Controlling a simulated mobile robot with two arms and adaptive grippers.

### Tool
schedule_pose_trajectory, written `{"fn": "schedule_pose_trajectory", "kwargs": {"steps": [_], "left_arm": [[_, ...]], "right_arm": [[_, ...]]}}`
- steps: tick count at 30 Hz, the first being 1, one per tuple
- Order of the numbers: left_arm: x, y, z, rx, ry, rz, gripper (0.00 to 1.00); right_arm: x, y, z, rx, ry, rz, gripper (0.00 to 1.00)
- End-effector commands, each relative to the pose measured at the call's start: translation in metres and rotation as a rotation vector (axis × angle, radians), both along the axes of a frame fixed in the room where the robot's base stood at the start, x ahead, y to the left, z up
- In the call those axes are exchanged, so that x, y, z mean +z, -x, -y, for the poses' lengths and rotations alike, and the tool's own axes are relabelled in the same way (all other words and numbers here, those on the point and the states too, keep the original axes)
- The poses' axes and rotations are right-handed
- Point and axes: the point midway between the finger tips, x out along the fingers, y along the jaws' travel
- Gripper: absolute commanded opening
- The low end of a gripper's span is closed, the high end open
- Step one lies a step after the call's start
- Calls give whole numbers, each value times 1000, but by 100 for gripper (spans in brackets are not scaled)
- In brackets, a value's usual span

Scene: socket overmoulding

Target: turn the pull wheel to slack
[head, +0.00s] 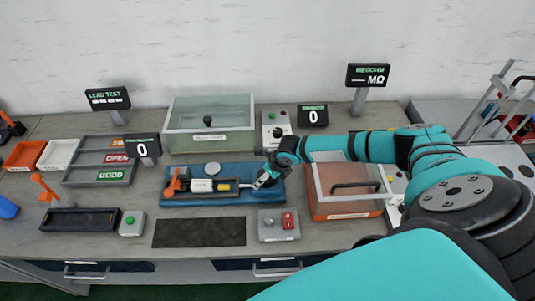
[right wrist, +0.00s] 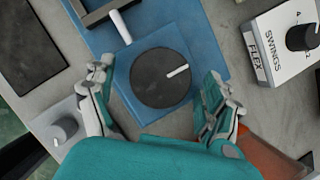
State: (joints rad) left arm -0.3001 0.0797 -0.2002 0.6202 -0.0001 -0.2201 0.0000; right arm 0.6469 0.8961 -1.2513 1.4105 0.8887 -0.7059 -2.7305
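The pull wheel is a round dark disc (right wrist: 160,78) with a white pointer line aimed up and right in the right wrist view. It sits on a square blue block at the end of the blue fixture (head: 210,169). My right gripper (right wrist: 158,84) is open, one finger on each side of the wheel, with visible gaps between fingers and disc. A white rod (right wrist: 121,26) runs from the wheel block towards the clamp. My left gripper is out of view.
A grey SWINGS/FLEX dial box (right wrist: 285,48) stands right of the wheel. A grey box with a knob and red button (head: 279,225) stands in front. A lidded orange box (head: 347,209) is close on the right, a clear tank (head: 210,142) behind. A dark mat (head: 199,233) lies bare.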

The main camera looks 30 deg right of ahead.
Motion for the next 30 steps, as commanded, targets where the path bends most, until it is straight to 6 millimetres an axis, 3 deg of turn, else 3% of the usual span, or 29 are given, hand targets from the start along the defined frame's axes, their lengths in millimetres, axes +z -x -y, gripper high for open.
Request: {"fn": "schedule_pose_trajectory", "kwargs": {"steps": [8, 21, 30], "left_arm": [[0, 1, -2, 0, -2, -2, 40], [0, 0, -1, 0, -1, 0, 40], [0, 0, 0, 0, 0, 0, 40]], "right_arm": [[6, 1, 2, -2, 1, 2, 86], [83, 32, 10, -1, 1, 2, 86], [110, 44, 11, 0, 0, 1, 86]]}}
